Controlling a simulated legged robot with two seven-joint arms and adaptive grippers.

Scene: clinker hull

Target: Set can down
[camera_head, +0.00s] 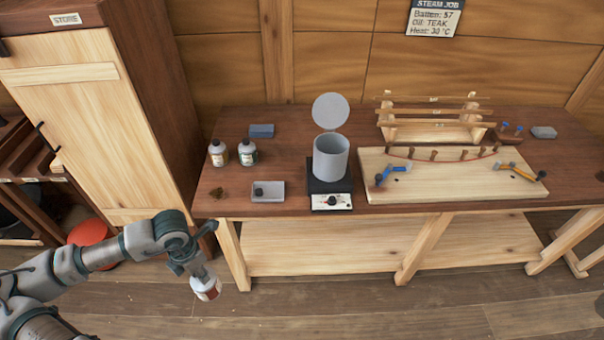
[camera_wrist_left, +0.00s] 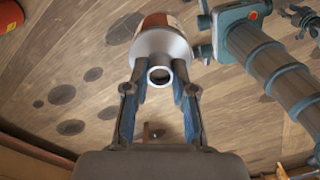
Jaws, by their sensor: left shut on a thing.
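My left gripper (camera_head: 196,270) is shut on a white can with a red-brown label (camera_head: 207,289). It holds the can tilted, in front of the bench's left end and apart from the bench top. In the left wrist view the gripper's two fingers (camera_wrist_left: 160,88) close around the narrow neck end of the can (camera_wrist_left: 163,46). My right gripper does not show clearly in either view.
A cabinet (camera_head: 85,110) and a red round object (camera_head: 90,238) stand left.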

